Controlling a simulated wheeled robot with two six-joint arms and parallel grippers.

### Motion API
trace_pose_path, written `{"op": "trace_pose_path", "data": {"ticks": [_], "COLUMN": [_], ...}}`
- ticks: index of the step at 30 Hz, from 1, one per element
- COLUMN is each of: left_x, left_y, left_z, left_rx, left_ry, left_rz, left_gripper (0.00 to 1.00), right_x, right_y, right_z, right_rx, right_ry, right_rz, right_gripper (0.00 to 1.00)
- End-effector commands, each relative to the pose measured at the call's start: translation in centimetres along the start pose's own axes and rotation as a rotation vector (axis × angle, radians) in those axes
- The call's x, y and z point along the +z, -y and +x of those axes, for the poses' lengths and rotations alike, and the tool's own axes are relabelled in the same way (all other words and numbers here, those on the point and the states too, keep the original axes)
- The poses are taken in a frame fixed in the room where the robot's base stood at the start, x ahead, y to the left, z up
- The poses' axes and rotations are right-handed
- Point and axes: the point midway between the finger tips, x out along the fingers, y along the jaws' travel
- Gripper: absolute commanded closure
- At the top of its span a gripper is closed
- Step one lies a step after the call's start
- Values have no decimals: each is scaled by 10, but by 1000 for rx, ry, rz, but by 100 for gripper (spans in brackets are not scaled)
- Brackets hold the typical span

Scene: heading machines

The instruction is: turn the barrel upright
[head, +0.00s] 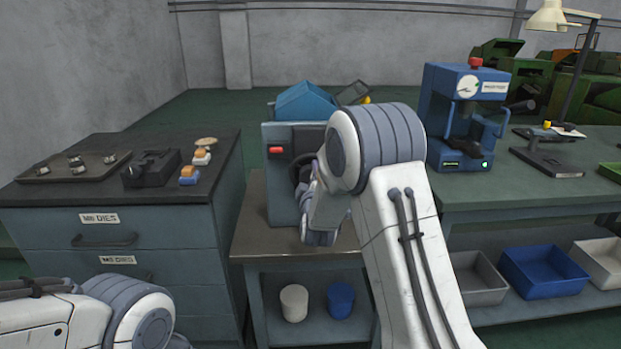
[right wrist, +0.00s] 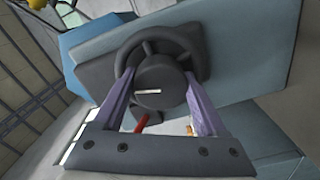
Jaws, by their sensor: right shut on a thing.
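A blue open-topped vessel (head: 305,102), which looks like the barrel, sits tilted on top of a blue-grey machine (head: 280,180); part of it shows in the right wrist view (right wrist: 92,38). The machine carries a dark handwheel (right wrist: 152,48) with a round hub marked by a short white line. My right gripper (right wrist: 160,84) has its purple fingers on both sides of the hub, shut on it. In the head view my right arm hides most of the wheel and the gripper (head: 312,178). My left arm shows at the lower left, but its gripper is out of view.
A drawer cabinet (head: 110,240) with a tray (head: 75,167) and small tools stands left. A blue press (head: 465,115) stands on the bench to the right. White (head: 294,302) and blue (head: 341,300) tubs sit on the shelf below the machine.

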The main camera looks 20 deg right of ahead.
Motion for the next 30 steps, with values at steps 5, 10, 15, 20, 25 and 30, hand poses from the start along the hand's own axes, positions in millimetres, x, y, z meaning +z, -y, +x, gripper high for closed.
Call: {"op": "trace_pose_path", "data": {"ticks": [5, 10, 15, 20, 25, 30], "left_x": [0, 0, 0, 0, 0, 0], "left_y": [0, 0, 0, 0, 0, 0], "left_z": [-2, -3, -3, -3, -3, -3], "left_rx": [0, 0, 0, 0, 0, 0], "left_ry": [0, 0, 0, 0, 0, 0], "left_rz": [0, 0, 0, 0, 0, 0], "left_gripper": [0, 0, 0, 0, 0, 0], "right_x": [-1, -1, -1, -1, -2, -2], "right_y": [0, 0, 0, 1, 1, 1], "right_z": [0, 0, 0, 0, 0, 0], "right_rx": [-2, -2, -2, -1, -2, -2], "right_ry": [0, 1, 2, 2, 3, 2], "right_rz": [-125, -210, -259, -280, -285, -285], "right_gripper": [82, 82, 82, 82, 82, 82]}}
